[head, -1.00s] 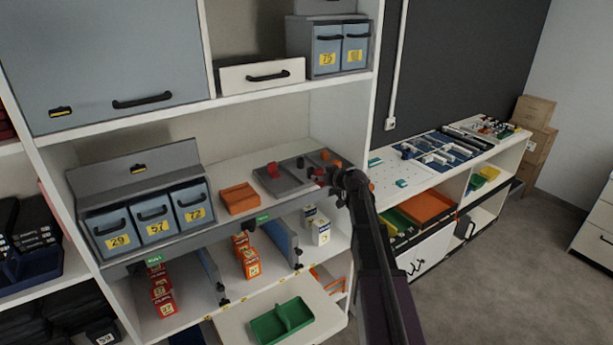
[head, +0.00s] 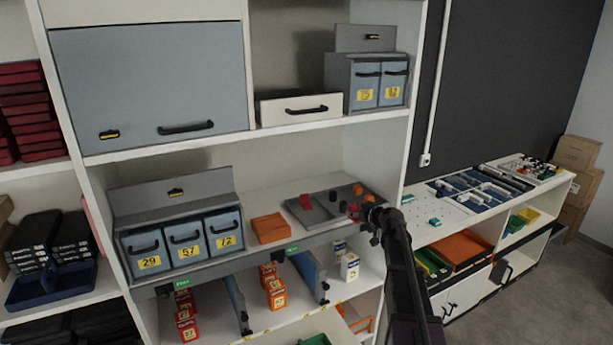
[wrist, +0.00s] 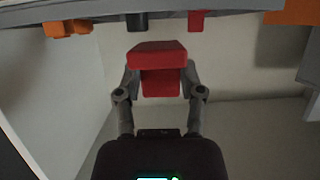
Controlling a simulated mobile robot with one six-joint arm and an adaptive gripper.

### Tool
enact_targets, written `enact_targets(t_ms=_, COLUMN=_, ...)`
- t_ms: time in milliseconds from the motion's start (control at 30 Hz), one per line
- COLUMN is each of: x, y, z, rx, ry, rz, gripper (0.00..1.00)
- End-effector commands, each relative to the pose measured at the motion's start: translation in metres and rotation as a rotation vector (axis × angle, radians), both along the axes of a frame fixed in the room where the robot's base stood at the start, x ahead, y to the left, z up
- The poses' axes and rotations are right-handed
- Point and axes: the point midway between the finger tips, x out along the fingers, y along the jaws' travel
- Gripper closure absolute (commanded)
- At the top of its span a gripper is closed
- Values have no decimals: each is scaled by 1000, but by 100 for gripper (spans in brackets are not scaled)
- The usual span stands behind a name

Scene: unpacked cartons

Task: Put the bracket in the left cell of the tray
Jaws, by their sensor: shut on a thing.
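A red bracket (wrist: 158,62) is held between the fingers of my gripper (wrist: 157,82) in the wrist view. My gripper (head: 372,220) shows in the head view at the right front of a grey tray (head: 322,214) on the middle shelf. A small red piece at its tip looks like the held bracket (head: 354,211). I cannot tell whether it touches the tray. The grey tray also holds red, black and orange pieces. A green tray (head: 315,340) barely shows at the bottom edge; its cells are out of view.
An orange box (head: 270,228) and grey drawers (head: 185,240) stand left of the grey tray. Small cartons (head: 274,287) stand between dividers on the shelf below. A white shelf upright (head: 413,130) is close on the right, before a low bench (head: 455,212).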

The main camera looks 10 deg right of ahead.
Motion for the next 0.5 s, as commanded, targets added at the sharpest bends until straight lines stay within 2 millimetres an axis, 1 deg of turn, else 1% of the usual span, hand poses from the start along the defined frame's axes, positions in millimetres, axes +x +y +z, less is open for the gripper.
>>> enact_targets(t_ms=33, x=0, y=0, z=-7, rx=0, ry=0, rz=0, gripper=81)
enact_targets(t_ms=300, x=0, y=0, z=-32, rx=0, ry=0, rz=0, gripper=81)
enact_targets(t_ms=500, x=0, y=0, z=-43, rx=0, ry=0, rz=0, gripper=81)
